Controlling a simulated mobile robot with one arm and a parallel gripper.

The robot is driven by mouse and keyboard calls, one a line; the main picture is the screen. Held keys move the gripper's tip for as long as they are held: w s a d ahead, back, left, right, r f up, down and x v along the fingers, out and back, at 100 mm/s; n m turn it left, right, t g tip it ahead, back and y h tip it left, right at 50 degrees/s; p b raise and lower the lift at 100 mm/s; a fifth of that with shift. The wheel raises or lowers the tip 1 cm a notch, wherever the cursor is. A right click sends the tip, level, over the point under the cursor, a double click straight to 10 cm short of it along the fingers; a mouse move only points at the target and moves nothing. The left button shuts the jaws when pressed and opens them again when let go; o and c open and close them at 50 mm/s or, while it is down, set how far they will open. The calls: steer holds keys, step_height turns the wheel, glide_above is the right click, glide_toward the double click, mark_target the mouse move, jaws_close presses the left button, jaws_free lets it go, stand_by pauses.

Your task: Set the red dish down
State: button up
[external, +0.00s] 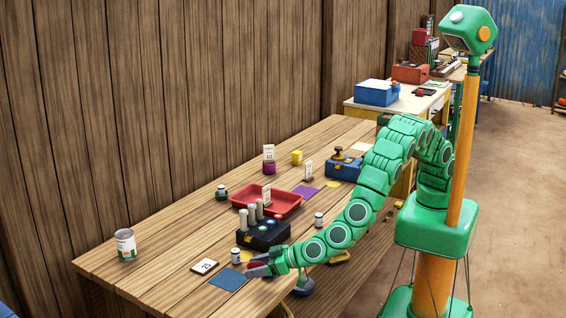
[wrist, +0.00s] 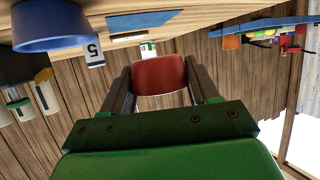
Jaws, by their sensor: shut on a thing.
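My gripper (external: 258,267) is shut on a small red dish (wrist: 160,76), which sits between the two fingers in the wrist view. In the external view, a little of the red dish (external: 256,267) shows between the jaws, low over the front part of the wooden table. My gripper is just right of a flat blue square (external: 229,279) on the table. I cannot tell from these views whether the dish touches the table.
A white number card (external: 204,266), a small jar (external: 235,256) and a dark box with upright cylinders (external: 262,235) are close to my gripper. A red tray (external: 284,204) stands behind the box. A can (external: 126,245) stands at left. Bare table (external: 165,275) lies between can and card.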

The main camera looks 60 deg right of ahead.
mark_target(252, 289)
steer(key=shift+w+a+f, duration=0.25)
steer(key=shift+a+f, duration=0.15)
steer(key=shift+f, duration=0.15)
steer(key=shift+w+a+f, duration=0.2)
steer(key=shift+a+f, duration=0.15)
steer(key=shift+f, duration=1.6)
steer(key=shift+f, duration=0.15)
steer(key=o, duration=1.1)
steer(key=v, duration=0.3)
steer(key=r+v, duration=0.1)
steer(key=v, duration=0.3)
steer(key=shift+s+r, duration=0.1)
steer(key=shift+s, duration=0.1)
steer(key=shift+c, duration=1.1)
